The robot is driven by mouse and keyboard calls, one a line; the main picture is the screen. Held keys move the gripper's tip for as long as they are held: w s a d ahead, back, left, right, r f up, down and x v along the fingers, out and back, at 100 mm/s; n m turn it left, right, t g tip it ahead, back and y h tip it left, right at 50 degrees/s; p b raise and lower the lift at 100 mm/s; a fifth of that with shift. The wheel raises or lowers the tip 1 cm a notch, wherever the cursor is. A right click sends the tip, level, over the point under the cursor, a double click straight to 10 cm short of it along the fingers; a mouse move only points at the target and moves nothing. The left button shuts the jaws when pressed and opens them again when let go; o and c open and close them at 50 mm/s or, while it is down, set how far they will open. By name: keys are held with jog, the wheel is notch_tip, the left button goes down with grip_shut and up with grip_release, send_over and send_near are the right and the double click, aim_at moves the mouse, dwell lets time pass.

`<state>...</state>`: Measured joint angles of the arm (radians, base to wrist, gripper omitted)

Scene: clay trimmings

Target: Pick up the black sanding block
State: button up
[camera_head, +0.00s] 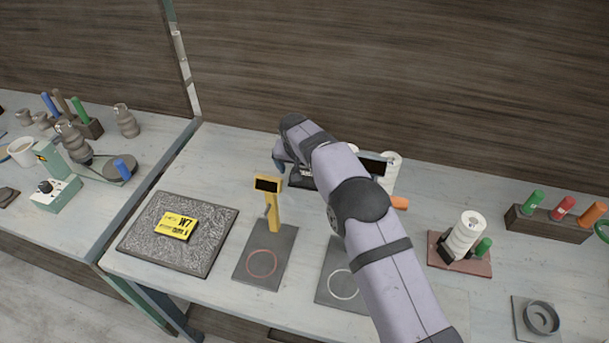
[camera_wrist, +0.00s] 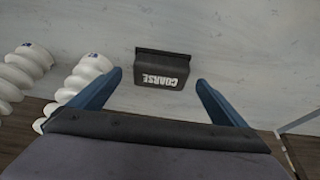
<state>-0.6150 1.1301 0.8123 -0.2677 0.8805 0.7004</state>
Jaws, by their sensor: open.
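The black sanding block (camera_wrist: 162,70), with "COARSE" in white letters, lies on the pale bench top in the wrist view. My gripper (camera_wrist: 158,78) is open, with one blue finger on each side of the block in that view. Clear gaps show between the fingers and the block, and nothing is held. In the head view my gripper (camera_head: 279,163) is at the back of the bench, behind the yellow stand, and my arm partly covers that area. A dark shape shows below it there, but I cannot tell surely that it is the block.
White ridged pieces (camera_wrist: 86,76) stand left of the block in the wrist view. A yellow stand (camera_head: 272,208) is in front of my gripper in the head view. A yellow "W7" block (camera_head: 177,226) lies on a grey slab (camera_head: 140,245). A marker rack (camera_head: 545,224) is at right.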

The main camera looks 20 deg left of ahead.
aim_at(304, 173)
jog(key=shift+p+x, duration=0.45)
jog(key=shift+x, duration=1.05)
jog(key=shift+c, duration=0.3)
jog(key=c, duration=1.1)
jog(key=shift+r, duration=0.1)
jog(key=shift+c, duration=0.2)
notch_tip(304, 173, up, 10)
jog(key=b, duration=0.2)
jog(key=shift+b, duration=0.35)
